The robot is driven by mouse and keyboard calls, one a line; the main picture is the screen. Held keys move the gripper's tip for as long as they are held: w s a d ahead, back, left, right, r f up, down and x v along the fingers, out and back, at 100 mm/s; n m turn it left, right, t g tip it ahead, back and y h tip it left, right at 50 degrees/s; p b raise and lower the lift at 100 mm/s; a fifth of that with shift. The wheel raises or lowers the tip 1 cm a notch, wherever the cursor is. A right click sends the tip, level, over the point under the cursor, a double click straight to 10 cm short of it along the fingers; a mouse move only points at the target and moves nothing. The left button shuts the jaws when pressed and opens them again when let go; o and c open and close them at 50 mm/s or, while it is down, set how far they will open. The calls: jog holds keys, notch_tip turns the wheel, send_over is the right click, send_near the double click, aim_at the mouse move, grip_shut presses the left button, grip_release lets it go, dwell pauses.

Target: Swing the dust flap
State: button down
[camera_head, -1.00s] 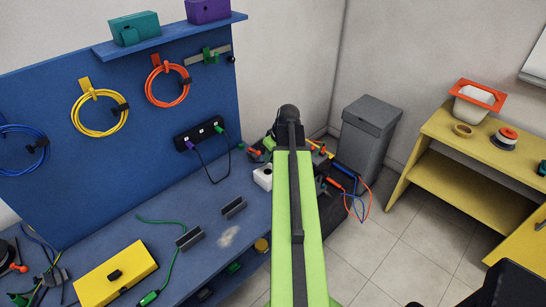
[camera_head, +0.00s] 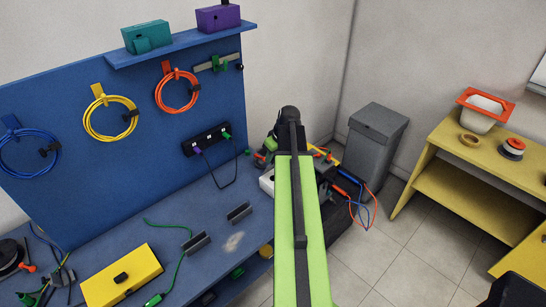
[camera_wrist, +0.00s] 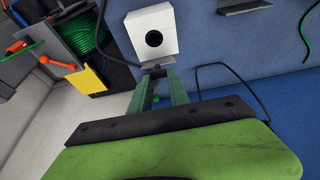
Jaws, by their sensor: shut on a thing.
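A white box (camera_wrist: 152,34) with a round black hole stands at the bench's edge in the wrist view. In the head view the white box (camera_head: 267,182) shows only partly, beside my green arm. My gripper (camera_wrist: 157,78) points at the box's lower front, its two green fingers close together. Its tips are shut on a small dark tab (camera_wrist: 155,68) just below the hole, which looks like the dust flap. The hole is uncovered. In the head view my arm hides the gripper and the tab.
A blue bench (camera_head: 215,215) with a yellow box (camera_head: 122,275) and a green cable lies to the left. A dark cable runs close by the white box. A grey bin (camera_head: 374,142) and a yellow shelf (camera_head: 465,170) stand to the right. Floor between them is clear.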

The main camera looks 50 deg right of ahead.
jog(key=shift+w+d+r, duration=0.1)
jog(key=shift+w+r, duration=0.05)
jog(key=shift+w, duration=0.45)
jog(key=shift+w+d+r, duration=0.1)
jog(key=shift+w+r, duration=0.05)
jog(key=shift+w, duration=0.75)
jog(key=w, duration=0.3)
jog(key=shift+f, duration=0.1)
jog(key=shift+w+d+f+b, duration=0.1)
jog(key=shift+w+f+b, duration=0.15)
jog(key=shift+w, duration=0.5)
jog(key=shift+w+f+b, duration=0.1)
jog(key=shift+w+f, duration=0.15)
jog(key=shift+w, duration=0.5)
